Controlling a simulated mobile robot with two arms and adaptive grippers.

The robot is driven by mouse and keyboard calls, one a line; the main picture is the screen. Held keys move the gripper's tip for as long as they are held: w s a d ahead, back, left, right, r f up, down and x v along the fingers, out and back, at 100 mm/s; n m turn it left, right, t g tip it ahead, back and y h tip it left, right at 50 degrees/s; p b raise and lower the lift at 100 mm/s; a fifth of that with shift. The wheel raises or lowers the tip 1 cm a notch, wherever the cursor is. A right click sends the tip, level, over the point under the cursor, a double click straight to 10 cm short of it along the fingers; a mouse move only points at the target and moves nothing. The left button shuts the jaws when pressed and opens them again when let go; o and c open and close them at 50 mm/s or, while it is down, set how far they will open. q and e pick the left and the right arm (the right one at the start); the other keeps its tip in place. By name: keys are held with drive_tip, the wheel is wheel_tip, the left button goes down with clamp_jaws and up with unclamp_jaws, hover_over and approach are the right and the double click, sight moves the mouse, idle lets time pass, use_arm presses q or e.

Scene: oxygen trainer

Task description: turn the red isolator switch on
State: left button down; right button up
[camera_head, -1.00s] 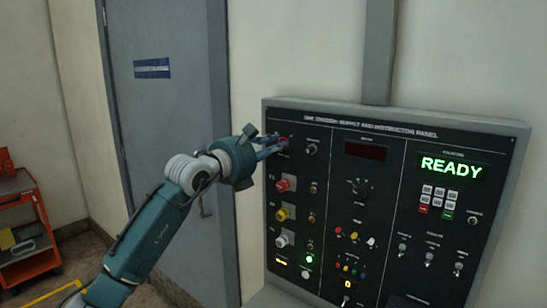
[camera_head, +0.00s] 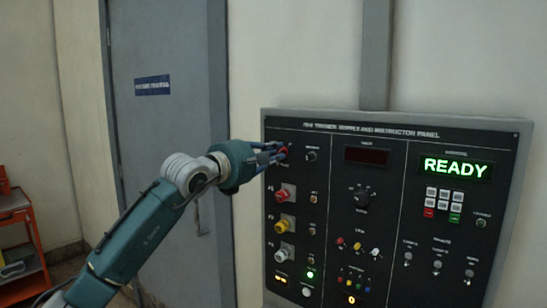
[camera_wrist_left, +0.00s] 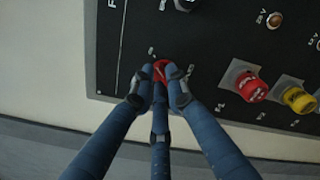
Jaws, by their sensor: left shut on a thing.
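The red isolator switch (camera_head: 284,151) is at the upper left of the black panel (camera_head: 330,190). My left gripper (camera_head: 277,153) reaches it from the left, with its fingers at the knob. In the left wrist view the red switch (camera_wrist_left: 160,70) shows between the fingertips of my left gripper (camera_wrist_left: 160,88), which are shut on it. The fingers hide much of the knob, so I cannot tell which way it points. My right gripper is not in view.
Below the switch are a red knob (camera_head: 286,193), a yellow knob (camera_head: 285,222) and a white knob (camera_head: 285,252). A green display (camera_head: 455,168) reads READY. A grey door (camera_head: 165,110) and an orange cart (camera_head: 20,240) stand to the left.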

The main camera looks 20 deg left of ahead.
use_arm(q)
drive_tip(key=shift+f, duration=0.15)
idle(0.3)
drive_tip(key=c, duration=1.7)
unclamp_jaws()
drive_tip(key=v, duration=1.2)
